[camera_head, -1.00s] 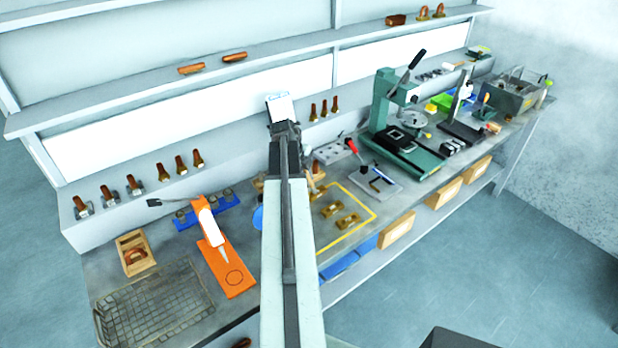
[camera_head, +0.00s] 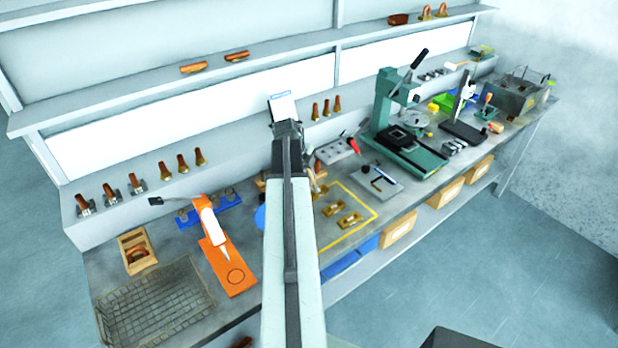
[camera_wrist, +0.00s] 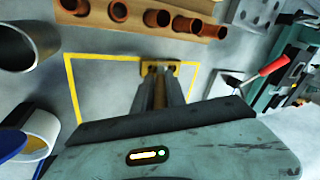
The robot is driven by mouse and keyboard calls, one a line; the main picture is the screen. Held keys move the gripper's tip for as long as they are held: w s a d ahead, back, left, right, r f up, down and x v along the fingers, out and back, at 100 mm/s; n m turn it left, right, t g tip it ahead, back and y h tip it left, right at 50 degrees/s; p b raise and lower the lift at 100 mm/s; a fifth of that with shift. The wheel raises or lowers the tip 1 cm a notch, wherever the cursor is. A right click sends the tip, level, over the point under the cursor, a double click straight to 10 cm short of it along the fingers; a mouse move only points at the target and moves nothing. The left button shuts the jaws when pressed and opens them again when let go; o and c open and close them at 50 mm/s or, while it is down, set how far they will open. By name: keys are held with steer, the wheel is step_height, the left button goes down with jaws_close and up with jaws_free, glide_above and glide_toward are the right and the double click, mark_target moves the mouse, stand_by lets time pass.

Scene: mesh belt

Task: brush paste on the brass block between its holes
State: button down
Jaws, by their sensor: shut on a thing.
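In the wrist view my gripper (camera_wrist: 160,88) is shut on a slim brown-gold handle, seemingly the brush (camera_wrist: 160,95). The far end of the handle is hidden. A brass block (camera_wrist: 174,66) lies on the bench inside a yellow outline, just past the fingertips; the fingers cover its middle, so I cannot tell whether the brush touches it. In the head view brass blocks (camera_head: 349,219) lie inside the outline, and my arm hides my gripper. An open white pot (camera_wrist: 42,124) with yellowish contents stands at lower left in the wrist view, beside a blue disc (camera_wrist: 10,144).
A wooden rack with copper fittings (camera_wrist: 158,17) stands beyond the outline. A red-handled tool (camera_wrist: 264,73) lies to the right. A dark metal cylinder (camera_wrist: 28,44) stands at left. In the head view a green press (camera_head: 388,110) stands right and an orange stand (camera_head: 228,265) left.

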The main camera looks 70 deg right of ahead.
steer(key=shift+s+d, duration=0.25)
steer(key=shift+d, duration=0.3)
steer(key=shift+w+a+r, duration=0.1)
steer(key=shift+w+a, duration=0.25)
steer(key=shift+a, duration=0.45)
steer(key=shift+s+d, duration=0.3)
steer(key=shift+d, duration=0.5)
steer(key=shift+w+a, duration=0.3)
steer(key=shift+a, duration=0.5)
step_height(320, 180, up, 6)
steer(key=p, duration=0.6)
